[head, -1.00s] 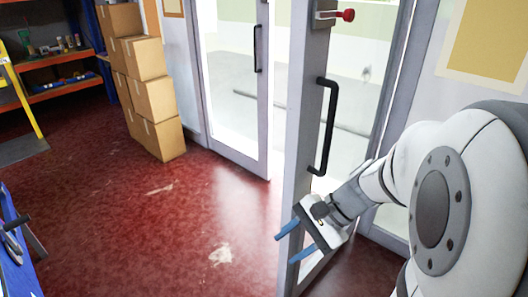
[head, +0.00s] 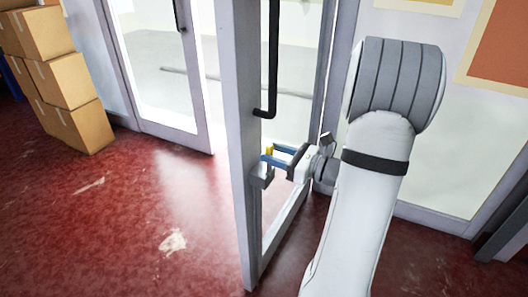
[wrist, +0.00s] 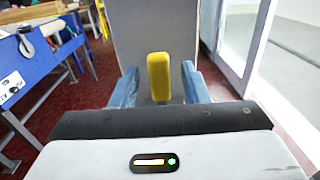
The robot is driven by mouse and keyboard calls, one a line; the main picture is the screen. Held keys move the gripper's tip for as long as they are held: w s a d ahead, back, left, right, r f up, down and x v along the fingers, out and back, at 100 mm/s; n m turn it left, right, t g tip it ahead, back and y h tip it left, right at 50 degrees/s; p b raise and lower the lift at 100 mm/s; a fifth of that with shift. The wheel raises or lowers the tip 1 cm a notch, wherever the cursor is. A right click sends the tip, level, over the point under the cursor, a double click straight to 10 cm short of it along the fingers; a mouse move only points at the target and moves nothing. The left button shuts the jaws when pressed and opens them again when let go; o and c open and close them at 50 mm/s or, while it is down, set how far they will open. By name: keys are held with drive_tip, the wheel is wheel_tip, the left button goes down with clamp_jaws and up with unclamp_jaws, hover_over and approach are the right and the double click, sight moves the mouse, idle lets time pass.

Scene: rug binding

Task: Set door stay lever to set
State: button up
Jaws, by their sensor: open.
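The door stay lever is a small yellow bar (head: 269,152) on a grey mount (head: 262,176) low on the open door leaf (head: 245,120). In the wrist view the yellow lever (wrist: 159,72) stands upright between the two blue fingers. My gripper (head: 272,155) is open at the lever, with a finger on each side; it also shows in the wrist view (wrist: 159,84). Gaps show between the lever and both fingers in the wrist view. The lever's lower end is hidden behind my gripper there.
The door has a black pull handle (head: 271,65) above my gripper. Another glass door (head: 160,75) stands behind to the left. Cardboard boxes (head: 70,105) are stacked at the far left. A blue workbench (wrist: 35,75) is at left in the wrist view. Red floor (head: 130,220) is open left of the door.

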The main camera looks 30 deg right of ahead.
sight(272, 153)
drive_tip(key=shift+x, duration=1.9)
drive_tip(key=shift+c, duration=0.4)
drive_tip(key=shift+s, duration=0.1)
clamp_jaws()
